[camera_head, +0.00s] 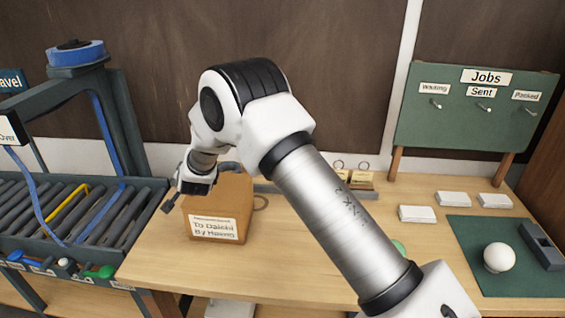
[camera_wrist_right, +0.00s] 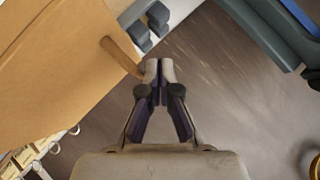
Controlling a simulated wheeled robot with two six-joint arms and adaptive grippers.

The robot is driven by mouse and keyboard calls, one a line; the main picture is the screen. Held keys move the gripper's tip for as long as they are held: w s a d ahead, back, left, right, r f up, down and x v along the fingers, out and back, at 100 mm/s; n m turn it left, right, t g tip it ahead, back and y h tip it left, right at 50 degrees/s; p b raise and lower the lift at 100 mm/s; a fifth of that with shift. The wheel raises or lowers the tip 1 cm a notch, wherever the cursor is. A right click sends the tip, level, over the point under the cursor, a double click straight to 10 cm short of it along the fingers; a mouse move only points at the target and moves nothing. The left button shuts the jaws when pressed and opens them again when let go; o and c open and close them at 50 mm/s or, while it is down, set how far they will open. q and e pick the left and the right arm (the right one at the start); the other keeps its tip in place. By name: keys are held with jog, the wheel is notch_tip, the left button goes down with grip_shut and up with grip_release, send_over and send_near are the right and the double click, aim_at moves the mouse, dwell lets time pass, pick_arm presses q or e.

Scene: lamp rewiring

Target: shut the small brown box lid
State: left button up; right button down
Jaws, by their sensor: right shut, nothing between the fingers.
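The small brown box (camera_head: 217,205) stands on the table next to the conveyor, with a white label on its front. My right arm hides part of its top, so I cannot tell how far its lid is open. In the right wrist view a broad brown face of the box (camera_wrist_right: 55,60) fills the upper left, with a brown strip like a handle (camera_wrist_right: 121,56) sticking out from it. My right gripper (camera_head: 170,202) is at the left side of the box; in its wrist view (camera_wrist_right: 160,70) the fingertips are together and empty, close to the strip. My left gripper is out of view.
A roller conveyor (camera_head: 75,215) with a dark frame stands to the left. A green Jobs board (camera_head: 470,115) stands at the back right. White cards (camera_head: 416,213) and a green mat (camera_head: 480,240) with a white ball (camera_head: 499,257) lie on the right of the table.

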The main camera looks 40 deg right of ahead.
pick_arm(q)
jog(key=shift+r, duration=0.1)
pick_arm(e)
jog(key=shift+r, duration=0.1)
jog(key=shift+s+r+p, duration=0.1)
jog(key=shift+r+p, duration=0.6)
jog(key=shift+r, duration=0.25)
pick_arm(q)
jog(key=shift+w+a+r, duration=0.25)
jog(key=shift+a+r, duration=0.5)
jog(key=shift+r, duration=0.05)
pick_arm(e)
jog(key=s+a+r, duration=0.3)
jog(key=a+r, duration=0.3)
jog(key=r, duration=0.4)
jog(key=shift+a, duration=0.4)
